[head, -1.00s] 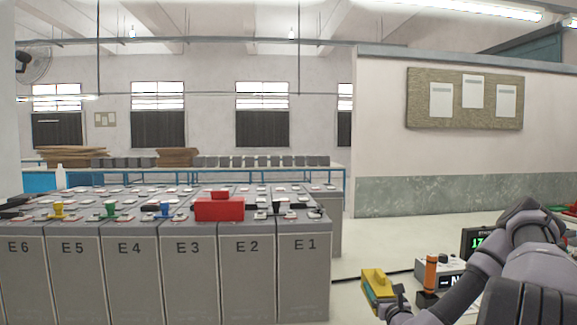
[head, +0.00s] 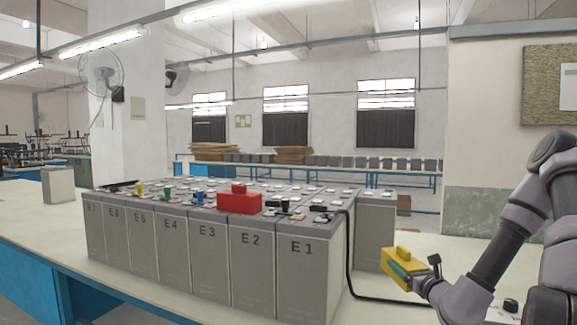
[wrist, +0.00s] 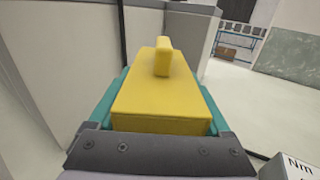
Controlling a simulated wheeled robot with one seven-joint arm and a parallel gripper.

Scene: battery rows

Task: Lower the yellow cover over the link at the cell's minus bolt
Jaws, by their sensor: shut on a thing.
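The yellow cover (head: 401,260), a block with a raised grip on top, is held in my gripper (head: 408,273) to the right of the E1 cell. In the wrist view the cover (wrist: 160,98) sits between the teal fingers of my gripper (wrist: 160,110), about level. The grey E1 cell (head: 303,262) is the nearest of the labelled row. A black link or terminal piece (head: 285,206) shows on its top. Which bolt is minus is too small to tell. My gripper is apart from the cells, below their tops.
A red cover (head: 239,201) stands on top near E2 and E3. Small yellow, green and blue pieces (head: 198,197) stand farther left. A black cable (head: 348,265) runs from E1's top down to the pale bench (head: 170,290). A meter box stands at the wrist view's lower right (wrist: 290,167).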

